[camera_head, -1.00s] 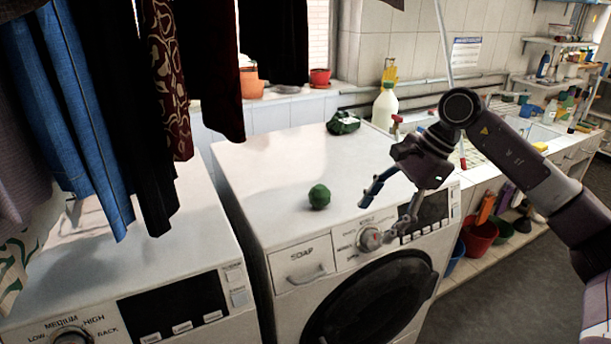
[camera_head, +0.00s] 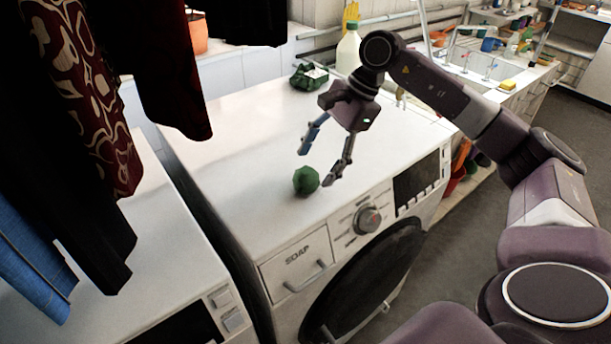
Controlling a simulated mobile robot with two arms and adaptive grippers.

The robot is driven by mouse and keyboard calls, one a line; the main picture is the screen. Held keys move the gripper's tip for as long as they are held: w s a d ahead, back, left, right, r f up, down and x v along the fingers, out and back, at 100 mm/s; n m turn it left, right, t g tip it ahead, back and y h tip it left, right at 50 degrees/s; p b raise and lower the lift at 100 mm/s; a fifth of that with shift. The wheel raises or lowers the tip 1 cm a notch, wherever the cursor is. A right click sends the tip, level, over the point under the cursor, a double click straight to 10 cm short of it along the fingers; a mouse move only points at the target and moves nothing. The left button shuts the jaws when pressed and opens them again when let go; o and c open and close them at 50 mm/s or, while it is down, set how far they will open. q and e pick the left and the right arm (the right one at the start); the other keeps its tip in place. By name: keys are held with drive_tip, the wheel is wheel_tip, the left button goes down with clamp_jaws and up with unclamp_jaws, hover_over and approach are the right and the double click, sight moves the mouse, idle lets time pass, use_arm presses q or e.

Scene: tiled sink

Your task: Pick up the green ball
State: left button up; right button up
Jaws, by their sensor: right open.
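The green ball (camera_head: 306,181) sits on the white top of the washing machine (camera_head: 235,150), near its front edge above the soap drawer. My right gripper (camera_head: 314,169) comes in from the right, with its fingers pointing down and toward the ball. Its two fingers are apart and nothing is between them. The fingertips are close to the ball, one behind it and one at its right in the picture. I cannot tell whether either touches it. My left gripper is not in view.
A crumpled dark green item (camera_head: 309,77) lies at the machine's back edge. Dark clothes (camera_head: 75,90) hang at the left. A sink (camera_head: 480,62) is at the back right. The machine top left of the ball is clear.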

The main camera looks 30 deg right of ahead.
sight(311, 169)
drive_tip(key=p+x, duration=0.1)
drive_tip(key=x, duration=0.2)
drive_tip(key=shift+w+a+f, duration=0.15)
drive_tip(key=shift+a+f, duration=0.15)
drive_tip(key=shift+f, duration=0.15)
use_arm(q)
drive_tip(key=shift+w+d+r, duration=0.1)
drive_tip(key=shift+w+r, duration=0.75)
use_arm(e)
drive_tip(key=c, duration=1.3)
drive_tip(key=shift+o, duration=0.2)
